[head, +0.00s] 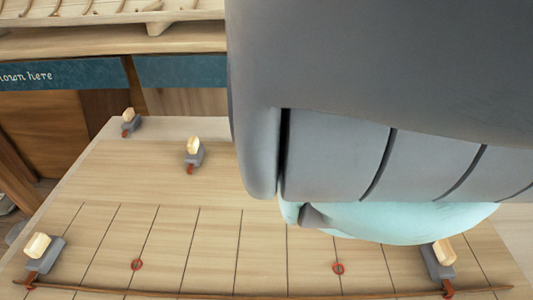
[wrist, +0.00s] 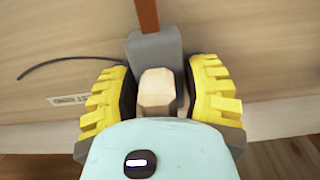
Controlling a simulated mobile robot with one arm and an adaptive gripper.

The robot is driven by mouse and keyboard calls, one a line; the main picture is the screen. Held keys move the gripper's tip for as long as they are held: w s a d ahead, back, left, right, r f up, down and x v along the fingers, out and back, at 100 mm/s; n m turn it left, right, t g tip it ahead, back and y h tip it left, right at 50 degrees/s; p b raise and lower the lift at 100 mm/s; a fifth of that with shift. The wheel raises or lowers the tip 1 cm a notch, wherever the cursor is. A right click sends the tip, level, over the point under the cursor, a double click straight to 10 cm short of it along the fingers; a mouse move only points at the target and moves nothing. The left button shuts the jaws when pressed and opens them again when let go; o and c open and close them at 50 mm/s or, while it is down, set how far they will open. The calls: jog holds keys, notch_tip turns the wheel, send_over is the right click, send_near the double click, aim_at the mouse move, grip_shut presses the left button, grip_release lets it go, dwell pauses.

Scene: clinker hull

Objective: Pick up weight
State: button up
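Several weights with grey bodies, pale wooden knobs and orange-red tabs stand on the wooden table (head: 150,180). In the head view one is at the back left (head: 128,123), one nearer the middle (head: 194,155), one at the front left (head: 42,256) and one at the front right (head: 439,262). In the wrist view my gripper (wrist: 160,92) has its yellow fingers on either side of one weight's knob (wrist: 156,92), with narrow gaps showing beside it. That weight's grey body (wrist: 155,52) lies beyond the knob.
My arm covers the upper right of the head view. A thin reddish-brown strip (head: 240,296) runs along the front, with red rings (head: 137,265) on the boards. A dark curved line (wrist: 62,60) and white label (wrist: 70,101) lie left of my gripper.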

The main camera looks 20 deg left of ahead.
grip_shut()
jog(key=shift+r, duration=0.1)
dwell(0.4)
jog(key=shift+r+b, duration=0.75)
jog(key=shift+r, duration=0.6)
jog(key=shift+s+a+r, duration=0.2)
jog(key=shift+r, duration=0.1)
jog(key=s+a+p, duration=0.1)
jog(key=s+a, duration=0.1)
jog(key=s, duration=0.2)
jog(key=s+a+r+p, duration=0.1)
jog(key=s+a, duration=0.1)
jog(key=s, duration=0.3)
jog(key=s+a+p, duration=0.1)
jog(key=s+p, duration=0.1)
jog(key=s, duration=0.3)
jog(key=shift+s+a+r, duration=0.25)
jog(key=shift+a, duration=0.15)
